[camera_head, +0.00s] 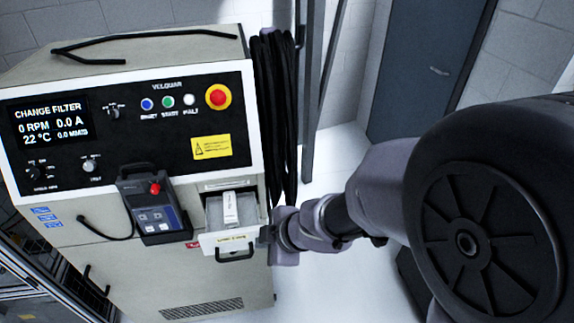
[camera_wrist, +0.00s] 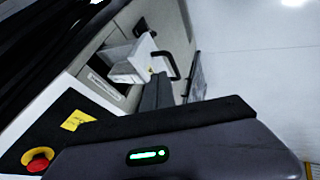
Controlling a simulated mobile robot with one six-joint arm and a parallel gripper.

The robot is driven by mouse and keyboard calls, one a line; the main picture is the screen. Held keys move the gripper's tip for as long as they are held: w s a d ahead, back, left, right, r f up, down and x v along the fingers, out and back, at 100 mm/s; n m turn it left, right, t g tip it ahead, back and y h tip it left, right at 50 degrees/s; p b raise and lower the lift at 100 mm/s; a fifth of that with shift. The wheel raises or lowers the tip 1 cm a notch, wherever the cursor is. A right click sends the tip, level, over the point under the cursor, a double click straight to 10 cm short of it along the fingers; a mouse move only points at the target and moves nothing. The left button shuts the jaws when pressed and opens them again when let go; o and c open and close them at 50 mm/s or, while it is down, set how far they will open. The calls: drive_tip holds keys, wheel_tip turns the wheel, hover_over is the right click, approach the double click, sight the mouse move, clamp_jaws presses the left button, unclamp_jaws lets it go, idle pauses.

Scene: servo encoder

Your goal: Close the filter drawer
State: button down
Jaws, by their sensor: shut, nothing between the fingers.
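The filter drawer (camera_head: 222,242) sticks out of the front of the cream machine, with a white filter (camera_head: 231,209) showing in it. Its front panel carries a yellow label and a black handle (camera_head: 236,255). In the wrist view the drawer (camera_wrist: 130,68) is also pulled out of its opening. My gripper (camera_head: 266,236) is at the right edge of the drawer front, very close to it; I cannot tell whether they touch. In the wrist view my gripper's dark fingers (camera_wrist: 157,92) are shut and empty, pointing toward the drawer front near its handle.
The machine's panel has a screen (camera_head: 48,119) reading "CHANGE FILTER" and a red stop button (camera_head: 218,97). A handheld pendant (camera_head: 153,206) hangs left of the drawer. Black cables (camera_head: 275,110) hang on the machine's right side.

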drive_tip(key=b, duration=0.5)
approach(241, 246)
drive_tip(key=x, duration=0.4)
drive_tip(key=shift+a+f, duration=0.1)
drive_tip(key=shift+f, duration=0.25)
